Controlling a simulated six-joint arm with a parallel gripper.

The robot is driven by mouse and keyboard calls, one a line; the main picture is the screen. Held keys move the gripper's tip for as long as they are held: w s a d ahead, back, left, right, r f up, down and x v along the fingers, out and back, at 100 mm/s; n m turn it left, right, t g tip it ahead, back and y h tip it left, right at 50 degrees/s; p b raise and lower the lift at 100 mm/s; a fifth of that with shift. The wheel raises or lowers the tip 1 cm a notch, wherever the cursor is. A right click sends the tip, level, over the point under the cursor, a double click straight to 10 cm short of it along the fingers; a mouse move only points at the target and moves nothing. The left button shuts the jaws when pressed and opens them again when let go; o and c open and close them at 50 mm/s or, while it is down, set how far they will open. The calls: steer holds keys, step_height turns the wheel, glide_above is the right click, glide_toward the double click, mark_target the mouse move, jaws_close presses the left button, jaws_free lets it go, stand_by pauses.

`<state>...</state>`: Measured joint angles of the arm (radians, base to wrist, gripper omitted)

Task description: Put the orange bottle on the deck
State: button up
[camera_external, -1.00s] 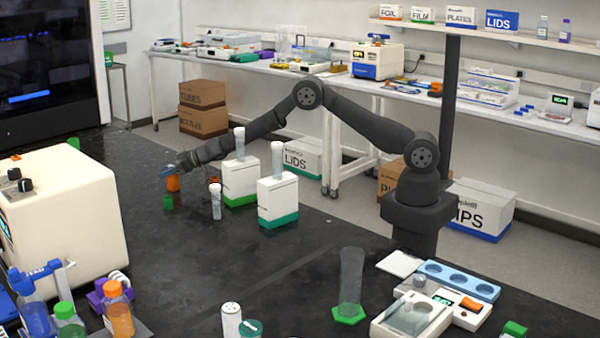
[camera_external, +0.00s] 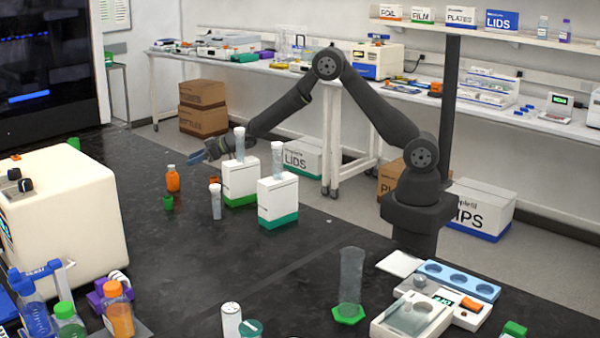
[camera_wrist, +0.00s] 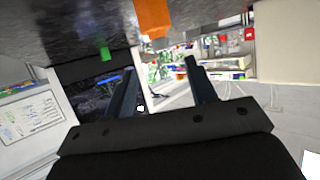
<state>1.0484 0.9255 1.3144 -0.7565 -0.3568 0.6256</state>
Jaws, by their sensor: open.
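A small orange bottle (camera_external: 173,181) stands upright on the black deck (camera_external: 290,250) at the far left. It shows as an orange shape (camera_wrist: 152,18) at the top edge of the wrist view. My gripper (camera_external: 198,157) is open and empty, apart from the bottle, up and to its right. Its two fingers (camera_wrist: 160,75) also show in the wrist view with nothing between them. Another bottle with orange contents and cap (camera_external: 119,315) stands at the front left.
A small green item (camera_external: 168,202) stands just in front of the far bottle. A clear capped tube (camera_external: 215,202) and two white boxes (camera_external: 241,184) with tubes on top stand right of it, close to my arm. A cream machine (camera_external: 60,220) is at left. The deck's middle is clear.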

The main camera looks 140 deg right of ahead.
mark_target(168, 173)
steer(key=shift+s+a, duration=0.1)
steer(key=shift+s, duration=0.05)
stand_by(0.4)
steer(key=s+a+r+n, duration=0.1)
steer(key=s+a+n, duration=0.1)
steer(key=n, duration=1.6)
steer(key=s+a+n, duration=0.1)
steer(key=a+n, duration=0.1)
steer(key=n, duration=1.6)
steer(key=x, duration=1.7)
steer(key=shift+d+r, duration=0.3)
steer(key=shift+d, duration=0.2)
